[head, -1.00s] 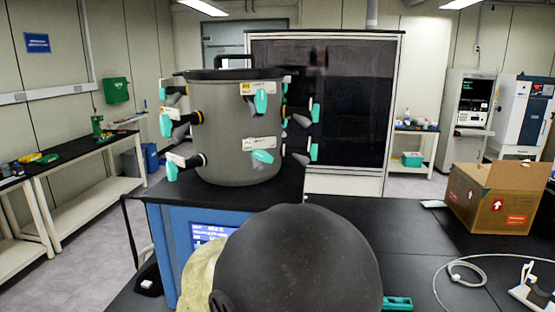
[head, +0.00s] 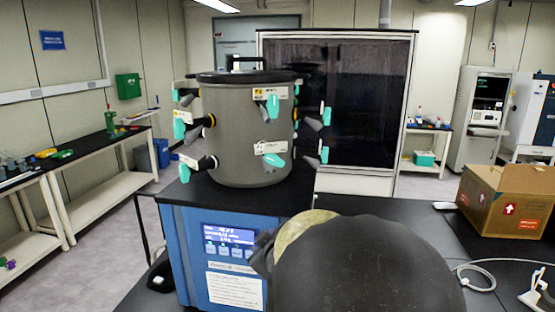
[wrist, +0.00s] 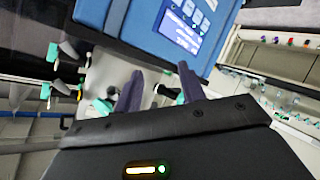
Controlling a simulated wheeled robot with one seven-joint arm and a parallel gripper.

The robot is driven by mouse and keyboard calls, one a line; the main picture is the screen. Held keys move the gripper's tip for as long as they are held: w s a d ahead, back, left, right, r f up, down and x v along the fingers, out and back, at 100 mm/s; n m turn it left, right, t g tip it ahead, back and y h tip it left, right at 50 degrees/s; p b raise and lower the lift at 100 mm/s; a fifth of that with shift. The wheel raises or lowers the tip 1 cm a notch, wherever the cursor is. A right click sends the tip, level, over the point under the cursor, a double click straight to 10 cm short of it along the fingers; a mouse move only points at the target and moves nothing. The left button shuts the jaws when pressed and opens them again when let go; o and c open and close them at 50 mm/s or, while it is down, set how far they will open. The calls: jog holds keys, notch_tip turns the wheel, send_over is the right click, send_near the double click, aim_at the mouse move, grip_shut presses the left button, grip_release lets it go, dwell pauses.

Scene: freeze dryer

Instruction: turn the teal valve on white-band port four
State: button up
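The grey drum (head: 235,140) of the freeze dryer carries several teal valves on ports around its side. On its front, an upper teal valve (head: 272,106) hangs beside a label with yellow on it, and a lower teal valve (head: 273,160) sits beside a whiter label (head: 270,147). More valves stick out at the left and right sides. The port numbers are too small to read, so I cannot tell which is port four. My gripper (wrist: 160,84) shows two dark fingers spread apart in the wrist view, with a teal valve (wrist: 103,106) beside the left finger. The head view hides my gripper behind my arm.
The drum stands on a blue base unit (head: 222,238) with a lit screen. A dark-fronted cabinet (head: 335,100) stands behind. A cardboard box (head: 505,200) and a white cable sit on the black bench at right. A side bench (head: 90,150) lines the left wall.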

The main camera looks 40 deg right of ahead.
aim_at(276, 162)
jog(key=s+d+r+n+t, duration=0.2)
jog(key=d+r, duration=0.1)
jog(key=r, duration=0.3)
jog(key=s+d+r+n+t+p, duration=0.1)
jog(key=s+d+r+n+t, duration=0.1)
jog(key=r, duration=0.5)
jog(key=shift+s+d+r+n+t+h, duration=0.15)
jog(key=shift+s+d+n+t+h, duration=0.25)
jog(key=shift+s+d+n, duration=0.35)
jog(key=shift+w+d, duration=0.1)
jog(key=shift+w, duration=0.1)
jog(key=shift+m, duration=0.25)
jog(key=p+x, duration=0.6)
jog(key=x, duration=1)
jog(key=shift+w+d+r+p, duration=0.15)
jog(key=shift+w+p, duration=0.05)
jog(key=shift+p, duration=0.2)
jog(key=shift+w+d, duration=0.15)
jog(key=shift+w, duration=0.3)
grip_shut()
